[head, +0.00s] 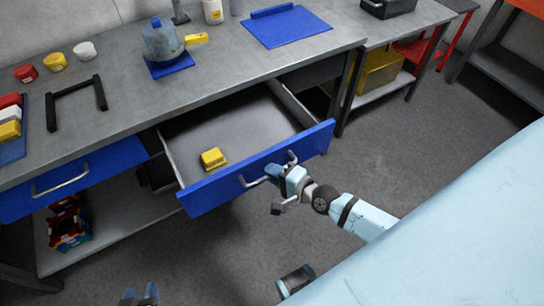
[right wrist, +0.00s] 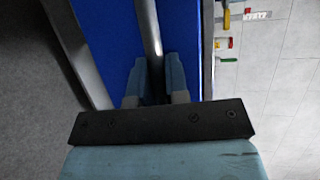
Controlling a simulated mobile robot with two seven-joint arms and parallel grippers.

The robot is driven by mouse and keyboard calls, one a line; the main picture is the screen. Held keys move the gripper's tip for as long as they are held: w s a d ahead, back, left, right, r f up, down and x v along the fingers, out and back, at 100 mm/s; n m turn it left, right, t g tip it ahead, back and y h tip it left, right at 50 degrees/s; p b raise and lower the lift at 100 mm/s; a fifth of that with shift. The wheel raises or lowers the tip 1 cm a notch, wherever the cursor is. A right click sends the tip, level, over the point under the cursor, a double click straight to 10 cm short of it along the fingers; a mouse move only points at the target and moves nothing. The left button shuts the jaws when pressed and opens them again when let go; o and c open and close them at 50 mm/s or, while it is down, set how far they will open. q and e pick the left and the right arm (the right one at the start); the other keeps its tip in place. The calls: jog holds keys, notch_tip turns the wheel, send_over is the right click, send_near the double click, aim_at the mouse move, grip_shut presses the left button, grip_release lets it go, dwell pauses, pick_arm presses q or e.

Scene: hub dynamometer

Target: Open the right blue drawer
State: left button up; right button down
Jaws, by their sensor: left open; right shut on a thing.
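The right blue drawer (head: 218,192) is pulled well out from under the workbench, and its grey interior shows in the head view. A yellow block (head: 213,158) lies inside it. My right gripper (head: 277,174) is shut on the drawer's metal handle (head: 247,183). In the right wrist view the handle bar (right wrist: 149,28) runs between the two fingers (right wrist: 152,78), with the blue drawer front (right wrist: 108,28) behind it. My left gripper (head: 140,296) is open and empty at the bottom edge of the head view, away from the drawer; only its fingertips show.
The left blue drawer (head: 85,177) is closed. A blue pot-like vessel (head: 162,42), a black frame (head: 76,92), small coloured jars (head: 55,62) and a blue mat (head: 288,27) are on the workbench (head: 120,105). Coloured parts (head: 68,226) lie on the lower shelf. The floor in front is clear.

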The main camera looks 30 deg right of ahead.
jog(key=c, duration=1.1)
grip_release()
jog(key=shift+s, duration=0.1)
jog(key=v, duration=1.3)
jog(key=shift+s+d+r, duration=0.1)
jog(key=shift+s+d, duration=0.05)
jog(key=shift+s, duration=0.15)
